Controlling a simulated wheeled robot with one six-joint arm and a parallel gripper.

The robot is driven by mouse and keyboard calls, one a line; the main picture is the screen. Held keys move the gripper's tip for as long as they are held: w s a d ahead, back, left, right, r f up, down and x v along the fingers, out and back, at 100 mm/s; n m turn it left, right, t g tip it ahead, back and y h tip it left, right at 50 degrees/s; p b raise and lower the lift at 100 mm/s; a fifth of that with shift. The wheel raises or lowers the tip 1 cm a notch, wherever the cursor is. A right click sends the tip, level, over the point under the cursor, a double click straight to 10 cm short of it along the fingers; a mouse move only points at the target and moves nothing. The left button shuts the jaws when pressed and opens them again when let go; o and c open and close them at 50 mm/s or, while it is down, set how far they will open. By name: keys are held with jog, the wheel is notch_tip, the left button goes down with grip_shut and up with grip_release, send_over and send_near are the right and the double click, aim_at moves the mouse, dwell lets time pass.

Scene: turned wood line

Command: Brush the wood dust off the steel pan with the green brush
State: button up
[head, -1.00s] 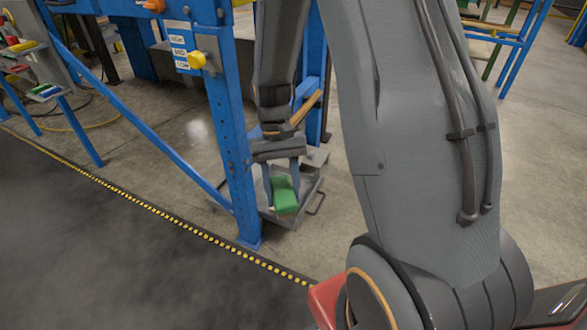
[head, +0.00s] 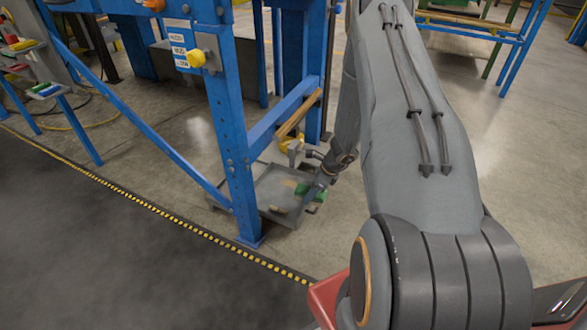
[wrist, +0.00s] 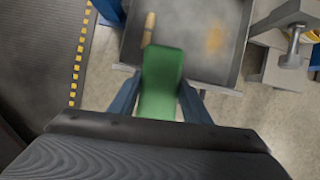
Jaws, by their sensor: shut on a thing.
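The steel pan (head: 262,182) is a shallow grey tray on the floor beside the blue post; it also shows in the wrist view (wrist: 187,66). Tan wood dust (wrist: 213,40) lies as a patch on its floor, right of the brush in the wrist view. A small light wood piece (wrist: 149,28) lies left of the dust. My gripper (head: 318,187) is at the pan's right side in the head view, shut on the green brush (wrist: 163,82). The brush (head: 303,190) overlaps the pan's edge; whether its underside touches the pan is hidden.
A blue steel frame (head: 232,135) stands close at the pan's left and back. A grey metal fixture (wrist: 283,58) is just right of the pan in the wrist view. A yellow-black floor stripe (head: 165,214) runs in front. Open concrete lies behind the pan.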

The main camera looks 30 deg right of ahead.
jog(key=shift+w+d+f+m, duration=0.25)
jog(key=shift+d+f+m, duration=0.1)
jog(key=shift+f+m, duration=0.2)
jog(key=shift+r, duration=0.15)
dwell(0.6)
